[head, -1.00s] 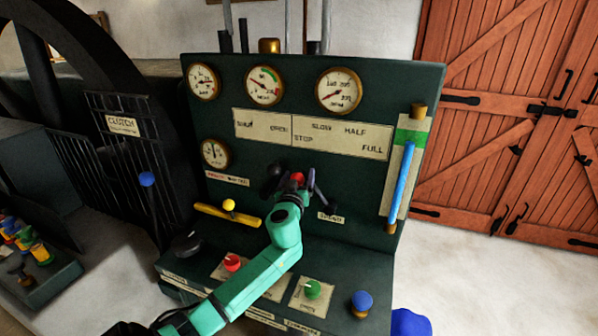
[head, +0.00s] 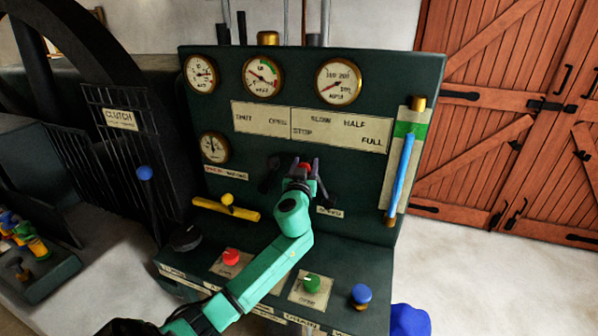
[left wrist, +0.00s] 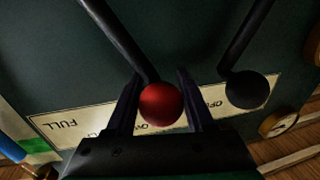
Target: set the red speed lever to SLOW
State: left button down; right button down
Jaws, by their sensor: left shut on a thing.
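The red speed lever's knob (head: 305,166) shows between my left gripper's fingers in front of the dark green panel, just below STOP on the scale plate (head: 340,143). SLOW is up and to the right of the knob. My left gripper (head: 303,165) is shut on the red knob. In the left wrist view the red knob (left wrist: 160,104) sits between the two fingers, and its black shaft (left wrist: 120,40) runs to the upper left. In the head view my gripper and arm hide most of the shaft. My right gripper is not in view.
A black-knobbed lever (left wrist: 247,89) stands close beside the red one. A yellow handle (head: 226,208) is lower left. A blue bar (head: 401,175) stands on the panel's right. The ledge carries a red knob (head: 231,256), a green knob (head: 311,283) and a blue knob (head: 361,295).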

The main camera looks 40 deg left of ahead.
pick_arm(q)
jog(key=d+m, duration=0.1)
jog(key=d+m+b, duration=0.1)
jog(key=w+d+r+m, duration=0.1)
jog(key=shift+w+d+b, duration=0.1)
jog(key=shift+d+b, duration=0.05)
jog(key=shift+b, duration=0.15)
jog(key=shift+c, duration=1.6)
grip_release()
jog(key=shift+r, duration=0.1)
jog(key=b+v, duration=0.3)
jog(key=v, duration=1.1)
jog(key=shift+s+f+b, duration=0.3)
jog(key=shift+s, duration=0.05)
